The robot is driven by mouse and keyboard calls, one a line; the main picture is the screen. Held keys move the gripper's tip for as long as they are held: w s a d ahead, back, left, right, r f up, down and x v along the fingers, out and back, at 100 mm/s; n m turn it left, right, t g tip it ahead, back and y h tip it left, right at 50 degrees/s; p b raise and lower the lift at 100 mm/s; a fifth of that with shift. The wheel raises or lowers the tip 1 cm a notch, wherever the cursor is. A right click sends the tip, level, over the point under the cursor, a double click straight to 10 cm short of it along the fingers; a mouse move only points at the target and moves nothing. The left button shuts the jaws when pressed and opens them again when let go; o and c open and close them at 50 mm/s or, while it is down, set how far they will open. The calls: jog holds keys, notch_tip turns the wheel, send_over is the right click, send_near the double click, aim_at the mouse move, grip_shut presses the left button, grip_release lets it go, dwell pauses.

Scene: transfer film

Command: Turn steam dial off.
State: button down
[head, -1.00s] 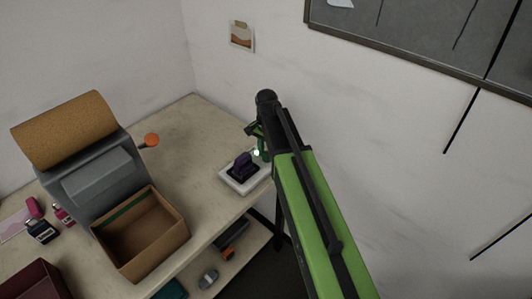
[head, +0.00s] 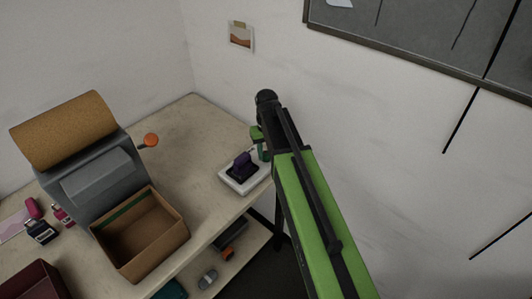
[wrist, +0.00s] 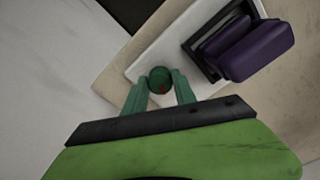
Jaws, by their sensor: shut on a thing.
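A small device with a white base (head: 232,184) and a purple handle (head: 242,163) sits at the table's right edge. In the wrist view, its white base (wrist: 140,67) and purple handle (wrist: 258,50) show up close. A round dark green dial (wrist: 161,74) with a red mark is at the base's near corner. My gripper (wrist: 160,80) is shut on the dial, one teal finger on each side. In the head view, my arm hides the dial and most of the gripper.
A grey machine with a brown roll (head: 65,128) and orange knob (head: 151,140) stands left. An open cardboard box (head: 165,252) is at the table's front. The wall is close behind. A lower shelf holds small items. The table's back is clear.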

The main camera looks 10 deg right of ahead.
aim_at(267, 154)
jog(key=shift+s+n, duration=0.1)
jog(key=shift+n, duration=1.9)
jog(key=c, duration=1)
grip_release()
notch_tip(267, 154, up, 17)
jog(key=p, duration=1.7)
jog(key=shift+r, duration=0.2)
